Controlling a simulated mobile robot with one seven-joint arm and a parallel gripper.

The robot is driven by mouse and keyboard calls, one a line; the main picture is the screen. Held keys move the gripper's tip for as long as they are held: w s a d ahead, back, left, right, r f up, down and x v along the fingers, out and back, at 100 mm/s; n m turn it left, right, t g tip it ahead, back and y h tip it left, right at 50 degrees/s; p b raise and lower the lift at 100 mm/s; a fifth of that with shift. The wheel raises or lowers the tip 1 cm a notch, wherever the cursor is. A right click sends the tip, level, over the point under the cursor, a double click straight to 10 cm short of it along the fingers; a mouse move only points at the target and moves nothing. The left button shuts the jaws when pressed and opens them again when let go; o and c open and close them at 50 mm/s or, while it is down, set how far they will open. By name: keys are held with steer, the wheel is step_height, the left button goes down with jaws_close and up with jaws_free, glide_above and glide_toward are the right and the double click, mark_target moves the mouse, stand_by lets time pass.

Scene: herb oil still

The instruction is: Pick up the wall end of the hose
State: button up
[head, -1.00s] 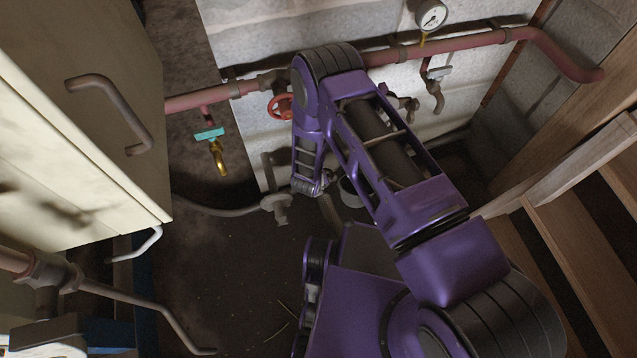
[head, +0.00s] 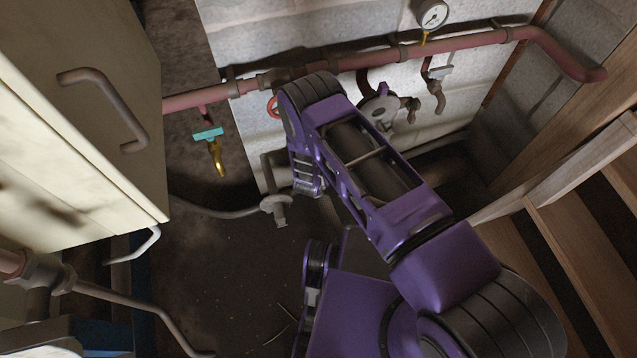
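A dark grey hose (head: 215,212) runs low across the floor from beneath the cream cabinet at the left. Its right end meets a grey fitting (head: 276,208), just left of my lower arm. I cannot tell whether the hose end is fixed to this fitting or only lies against it. My purple arm covers the middle of the head view, and its forearm drops down beside the fitting. My gripper's fingers do not show; the arm hides them, so their distance from the hose is unclear.
A red pipe (head: 345,65) runs along the white wall, with a gauge (head: 433,15), a tap (head: 437,92) and a brass tap with teal handle (head: 211,148). A round grey fitting (head: 380,115) shows behind my arm. The cabinet (head: 70,150) and wooden steps (head: 560,240) flank the floor.

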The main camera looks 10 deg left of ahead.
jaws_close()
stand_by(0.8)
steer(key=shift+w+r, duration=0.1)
